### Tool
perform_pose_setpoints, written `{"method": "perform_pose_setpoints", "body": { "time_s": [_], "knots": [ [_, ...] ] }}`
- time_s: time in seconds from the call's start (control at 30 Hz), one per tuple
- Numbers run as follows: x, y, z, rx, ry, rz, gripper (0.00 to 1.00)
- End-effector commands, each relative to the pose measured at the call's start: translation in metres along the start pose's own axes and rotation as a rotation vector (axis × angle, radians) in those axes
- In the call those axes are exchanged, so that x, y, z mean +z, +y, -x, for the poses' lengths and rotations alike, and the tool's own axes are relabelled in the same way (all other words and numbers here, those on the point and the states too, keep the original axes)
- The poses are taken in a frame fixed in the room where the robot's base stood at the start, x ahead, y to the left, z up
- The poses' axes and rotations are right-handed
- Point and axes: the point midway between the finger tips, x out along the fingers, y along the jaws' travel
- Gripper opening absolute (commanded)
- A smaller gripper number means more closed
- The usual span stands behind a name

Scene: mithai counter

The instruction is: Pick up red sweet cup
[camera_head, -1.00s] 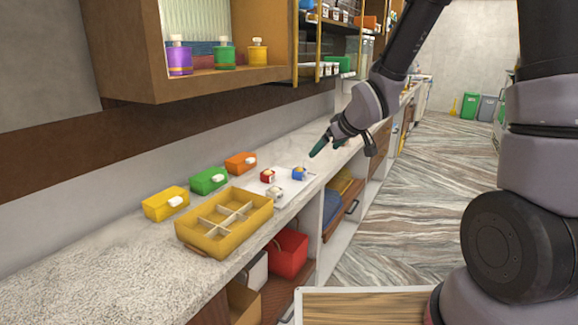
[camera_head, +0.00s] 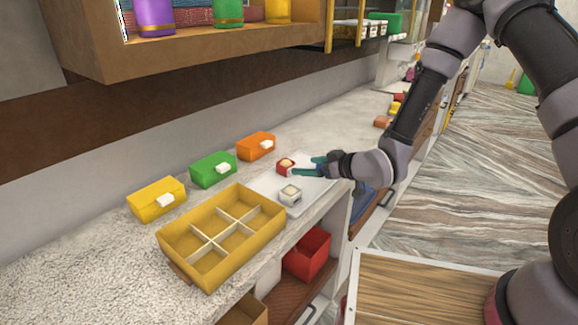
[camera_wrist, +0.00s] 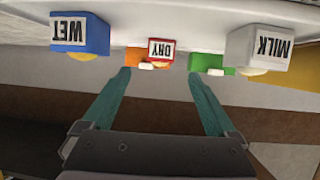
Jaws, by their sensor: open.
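The red sweet cup (camera_head: 285,166) stands on a white board (camera_head: 262,186) on the counter; in the wrist view it is the small red cup (camera_wrist: 161,50) with a white "DRY" label. My gripper (camera_head: 307,167) is open and reaches in from the right, close to the red cup. In the wrist view the red cup lies ahead, between the two green fingers (camera_wrist: 158,80) in the picture; contact cannot be told. A white cup (camera_head: 290,194), labelled "MILK" in the wrist view (camera_wrist: 258,46), stands nearer the front edge. A blue "WET" cup (camera_wrist: 80,34) is hidden behind my gripper in the head view.
A yellow divided tray (camera_head: 178,238) with empty compartments stands left of the board. Yellow (camera_head: 156,200), green (camera_head: 212,170) and orange (camera_head: 256,147) boxes line up along the wall. A shelf (camera_head: 200,50) overhangs the counter's back.

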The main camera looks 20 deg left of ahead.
Motion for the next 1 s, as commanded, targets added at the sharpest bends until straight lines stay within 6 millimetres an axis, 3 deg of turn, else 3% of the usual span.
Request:
{"method": "perform_pose_setpoints", "body": {
  "time_s": [0.57,0.87,1.0],
  "knots": [
    [-0.004,0.0,-0.067,0.0,-0.001,0.0,0.93],
    [-0.004,0.0,-0.072,0.001,-0.002,0.0,0.93],
    [-0.004,0.0,-0.072,0.001,-0.002,0.0,0.43]
  ]
}}
